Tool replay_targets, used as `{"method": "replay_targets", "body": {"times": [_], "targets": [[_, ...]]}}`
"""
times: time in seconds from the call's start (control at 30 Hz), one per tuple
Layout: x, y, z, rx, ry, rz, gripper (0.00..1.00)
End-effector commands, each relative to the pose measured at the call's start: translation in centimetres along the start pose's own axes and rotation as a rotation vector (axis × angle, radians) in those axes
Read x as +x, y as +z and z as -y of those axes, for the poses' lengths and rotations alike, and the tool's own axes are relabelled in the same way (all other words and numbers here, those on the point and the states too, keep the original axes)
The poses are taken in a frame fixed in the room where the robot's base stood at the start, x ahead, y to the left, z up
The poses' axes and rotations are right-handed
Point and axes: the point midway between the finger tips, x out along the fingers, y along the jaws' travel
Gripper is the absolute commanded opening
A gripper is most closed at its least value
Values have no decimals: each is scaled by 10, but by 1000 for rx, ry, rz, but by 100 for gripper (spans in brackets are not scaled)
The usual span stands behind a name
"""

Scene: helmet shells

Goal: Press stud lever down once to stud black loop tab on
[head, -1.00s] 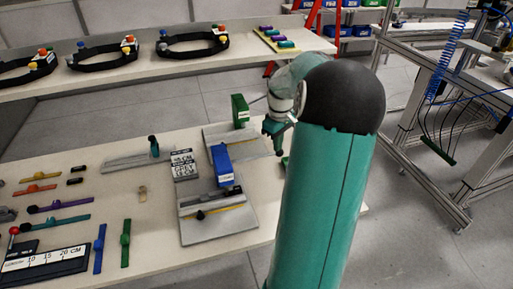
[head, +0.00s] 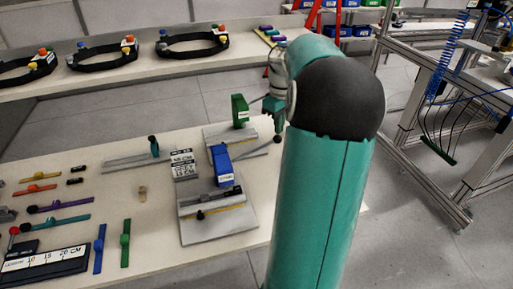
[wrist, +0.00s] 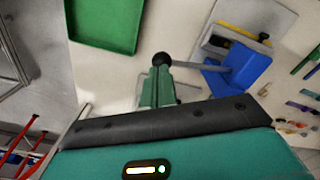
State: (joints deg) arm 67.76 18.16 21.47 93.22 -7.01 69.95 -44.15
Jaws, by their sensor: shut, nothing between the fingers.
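The blue press (head: 221,160) stands on a grey base plate near the table's right front; it also shows in the wrist view (wrist: 238,68). Its grey lever (wrist: 190,65) reaches out to a round black knob (wrist: 162,59). My gripper (wrist: 158,84) is shut and empty, with its green fingertips right at the knob; I cannot tell whether they touch. In the head view my gripper (head: 276,118) hangs to the right of the press. A black strip (head: 212,197) lies at the press's front; I cannot tell if it is the loop tab.
A sign (head: 183,163) and a grey rail fixture (head: 140,158) are to the left. A green tray (wrist: 105,22) shows in the wrist view. Coloured bars lie at the left; headbands (head: 193,45) sit on the back bench.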

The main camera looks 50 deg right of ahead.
Motion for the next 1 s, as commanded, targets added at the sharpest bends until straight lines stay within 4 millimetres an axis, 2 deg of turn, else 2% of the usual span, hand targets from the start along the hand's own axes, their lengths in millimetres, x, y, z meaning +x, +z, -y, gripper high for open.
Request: {"method": "replay_targets", "body": {"times": [0.6,1.0], "targets": [[-44,0,0,-1,1,-1,0],[-46,0,0,0,0,-1,0]]}}
